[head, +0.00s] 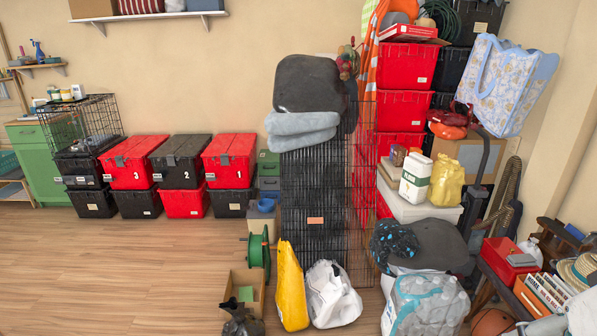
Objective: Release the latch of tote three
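Tote three (132,172) is a red tote with a white "3" on it, on the top level of a row of stacked totes against the back wall at the left. It sits on a black tote (139,205), and its lid looks closed. A small grey patch shows on its top near the front left; I cannot tell whether this is the latch. The latch's state is too small to make out. To its right are black tote two (181,175) and red tote one (230,175). My gripper is not in view.
A wire cage (85,118) stands on black totes left of tote three. A green cabinet (42,170) is at far left. Wood floor (120,270) before the row is clear. A tall wire rack (313,200), a yellow container (290,285) and bags clutter the middle and right.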

